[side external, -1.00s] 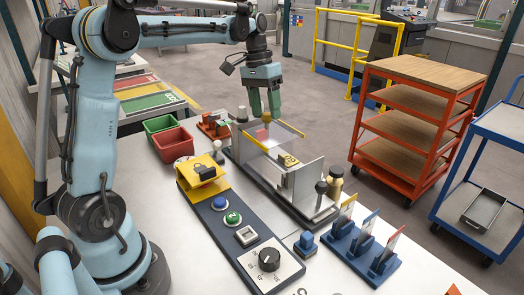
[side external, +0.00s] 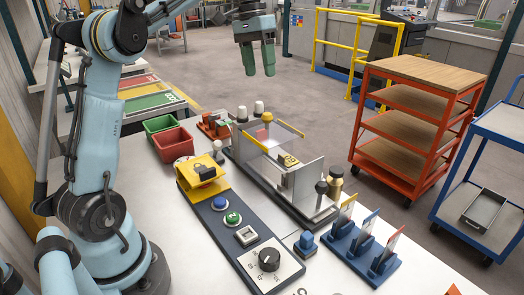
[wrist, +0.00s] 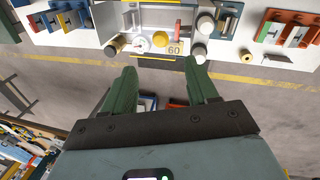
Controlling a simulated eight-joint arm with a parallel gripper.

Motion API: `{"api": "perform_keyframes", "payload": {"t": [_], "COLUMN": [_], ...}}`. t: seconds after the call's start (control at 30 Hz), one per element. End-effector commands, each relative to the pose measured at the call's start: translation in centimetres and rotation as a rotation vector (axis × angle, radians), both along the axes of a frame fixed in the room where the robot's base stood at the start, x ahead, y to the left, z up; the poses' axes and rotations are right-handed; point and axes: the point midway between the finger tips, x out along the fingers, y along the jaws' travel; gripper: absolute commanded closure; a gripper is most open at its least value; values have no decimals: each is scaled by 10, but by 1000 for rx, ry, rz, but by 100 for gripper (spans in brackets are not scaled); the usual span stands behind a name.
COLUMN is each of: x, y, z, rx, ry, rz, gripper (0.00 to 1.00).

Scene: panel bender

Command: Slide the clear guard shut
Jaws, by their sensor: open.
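The clear guard (side external: 277,133), a see-through panel with yellow edges, lies across the upper part of the small bender (side external: 305,185) in the side view. I cannot tell how far along its travel it stands. My gripper (side external: 260,73) is open and empty, high above the table and apart from the guard. In the wrist view my gripper (wrist: 160,70) has its two green fingers spread. Part of the bender, with a round gauge (wrist: 140,44) and a "60" label (wrist: 174,49), shows beyond the fingertips.
A control panel with buttons and a dial (side external: 269,258) lies in front of the bender. Red and green bins (side external: 172,141) stand to the left, and a blue rack with upright cards (side external: 364,250) to the right. The air around my gripper is clear.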

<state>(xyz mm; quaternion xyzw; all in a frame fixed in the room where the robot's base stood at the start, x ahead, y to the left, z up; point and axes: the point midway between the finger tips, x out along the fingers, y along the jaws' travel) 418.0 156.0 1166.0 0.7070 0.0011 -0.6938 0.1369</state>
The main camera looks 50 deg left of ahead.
Motion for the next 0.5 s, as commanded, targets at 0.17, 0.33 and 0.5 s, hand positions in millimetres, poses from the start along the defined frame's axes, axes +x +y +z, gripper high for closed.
{"api": "perform_keyframes", "payload": {"t": [0.17, 0.33, 0.5], "x": [0, -3, -6], "y": [0, -1, -2], "z": [0, 0, -1], "rx": [0, 3, 2], "ry": [0, -1, 0], "rz": [2, 139, 340], "gripper": [42, 42, 42]}}
